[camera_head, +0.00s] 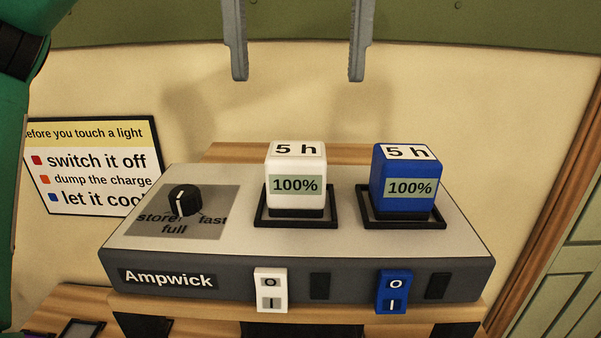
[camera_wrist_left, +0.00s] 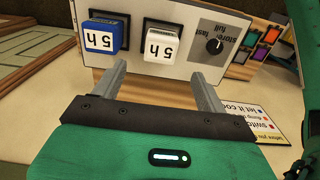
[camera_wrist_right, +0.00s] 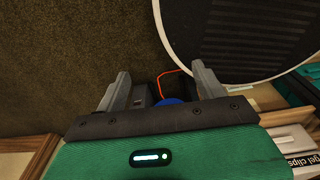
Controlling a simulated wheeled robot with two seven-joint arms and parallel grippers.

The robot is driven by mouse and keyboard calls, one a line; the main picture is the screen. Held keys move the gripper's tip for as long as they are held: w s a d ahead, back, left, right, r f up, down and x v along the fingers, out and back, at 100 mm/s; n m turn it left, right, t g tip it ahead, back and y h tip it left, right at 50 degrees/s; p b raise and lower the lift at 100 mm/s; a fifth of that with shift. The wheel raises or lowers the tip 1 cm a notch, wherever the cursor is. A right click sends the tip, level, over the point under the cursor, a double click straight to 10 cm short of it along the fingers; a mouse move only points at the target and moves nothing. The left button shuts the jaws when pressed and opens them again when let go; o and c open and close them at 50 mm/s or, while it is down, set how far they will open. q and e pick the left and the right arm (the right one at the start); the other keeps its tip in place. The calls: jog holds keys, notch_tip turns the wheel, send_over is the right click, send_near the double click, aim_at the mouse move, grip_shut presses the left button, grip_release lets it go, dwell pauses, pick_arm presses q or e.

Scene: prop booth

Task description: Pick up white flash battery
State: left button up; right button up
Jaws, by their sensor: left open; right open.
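The white flash battery (camera_head: 296,180) stands upright in the left black-framed bay of the grey Ampwick charger (camera_head: 225,262). Its top reads 5 h and its front reads 100%. My left gripper (camera_head: 297,76) is open and empty, its two fingers pointing down above and behind the battery in the head view. In the left wrist view the white battery (camera_wrist_left: 163,42) lies beyond the gap between the open fingers (camera_wrist_left: 162,80), not touched. My right gripper (camera_wrist_right: 163,88) is open in its own wrist view and not visible in the head view.
A blue battery (camera_head: 406,178) stands close to the right of the white one. A dial (camera_head: 185,200) sits left of it. White (camera_head: 270,290) and blue (camera_head: 394,292) switches line the charger's front. A large round dark panel (camera_wrist_right: 245,35) is near my right gripper.

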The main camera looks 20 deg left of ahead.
aim_at(296, 149)
pick_arm(q)
jog(key=f, duration=0.3)
jog(key=w+f, duration=0.1)
jog(key=f, duration=0.1)
jog(key=shift+f, duration=0.1)
jog(key=shift+s+f, duration=0.2)
jog(key=shift+f, duration=0.25)
jog(key=shift+s+f+p, duration=0.2)
jog(key=shift+f+p, duration=0.15)
jog(key=shift+p, duration=0.3)
notch_tip(296, 149, down, 4)
jog(key=shift+s+a+p, duration=0.1)
jog(key=shift+a+p, duration=0.05)
jog(key=shift+p, duration=1)
jog(key=shift+f, duration=0.25)
jog(key=c, duration=1.3)
pick_arm(e)
jog(key=r, duration=0.1)
jog(key=w+r, duration=0.1)
jog(key=r, duration=0.1)
jog(key=shift+a+r, duration=0.15)
